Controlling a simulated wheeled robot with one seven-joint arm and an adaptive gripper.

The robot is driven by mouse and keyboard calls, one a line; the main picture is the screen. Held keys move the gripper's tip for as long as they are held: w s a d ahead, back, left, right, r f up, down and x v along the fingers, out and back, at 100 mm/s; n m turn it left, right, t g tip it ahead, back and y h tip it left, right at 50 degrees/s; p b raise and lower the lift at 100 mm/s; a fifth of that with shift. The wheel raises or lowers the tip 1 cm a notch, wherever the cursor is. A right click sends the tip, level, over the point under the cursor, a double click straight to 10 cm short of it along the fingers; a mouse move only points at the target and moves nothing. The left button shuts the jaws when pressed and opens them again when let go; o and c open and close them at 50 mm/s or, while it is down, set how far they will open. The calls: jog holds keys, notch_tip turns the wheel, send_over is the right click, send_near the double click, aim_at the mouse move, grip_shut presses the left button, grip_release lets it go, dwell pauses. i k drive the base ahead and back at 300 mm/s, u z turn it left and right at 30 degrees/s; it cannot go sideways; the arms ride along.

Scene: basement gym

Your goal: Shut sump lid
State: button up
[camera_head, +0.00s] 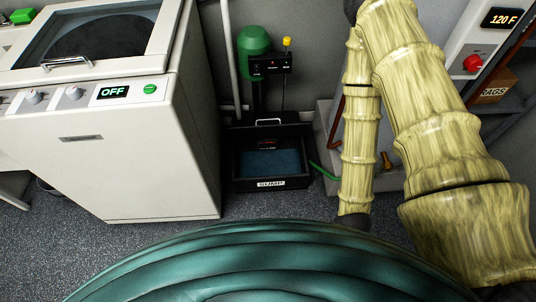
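The sump (258,184) is a black box on the floor against the back wall, with a white "SUMP" label on its front. Its top is open and dark blue water shows inside. A black panel with a pale handle (268,122) stands raised at the back of the box; it looks like the sump lid, tilted up. My arm, with a bamboo-like pattern, comes down at the right of the sump, apart from it. Its lower end goes behind the teal rounded shape at the bottom, so my gripper does not show.
A white washer-like machine (150,150) with an "OFF" display stands close left of the sump. A green pump (254,48) and a control box (270,65) are behind it. A green hose (323,171) and grey tank (335,120) are at right. Speckled floor (250,208) in front is clear.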

aim_at(291, 129)
jog(key=k, duration=0.65)
jog(key=u, duration=0.45)
jog(key=i, duration=1.25)
jog(key=z, duration=0.5)
